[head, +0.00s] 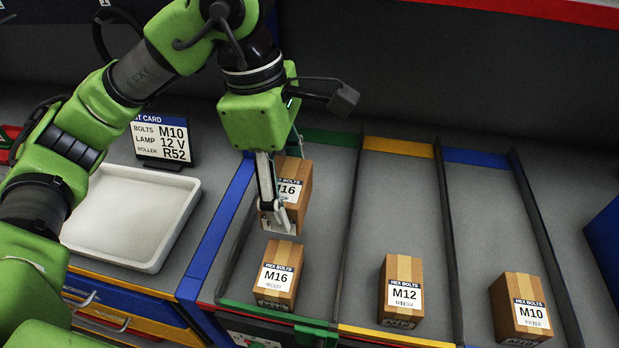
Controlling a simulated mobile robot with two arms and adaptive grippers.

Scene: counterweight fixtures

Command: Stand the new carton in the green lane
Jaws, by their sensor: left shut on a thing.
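My left gripper (272,208) comes down from above and is shut on a brown carton (301,187) labelled M16. This carton is upright over the back part of the green lane (328,137); I cannot tell whether its base touches the lane floor. The gripper's fingers hide part of its label. A second M16 carton (278,273) stands at the front of the green lane, just in front of the held one. My right gripper is not in view.
An M12 carton (403,289) stands in the yellow lane (398,147) and an M10 carton (521,308) in the blue lane (475,158). Thin dark dividers separate the lanes. Left are an empty white tray (118,218) and a card (162,139) reading M10, 12 V, R52.

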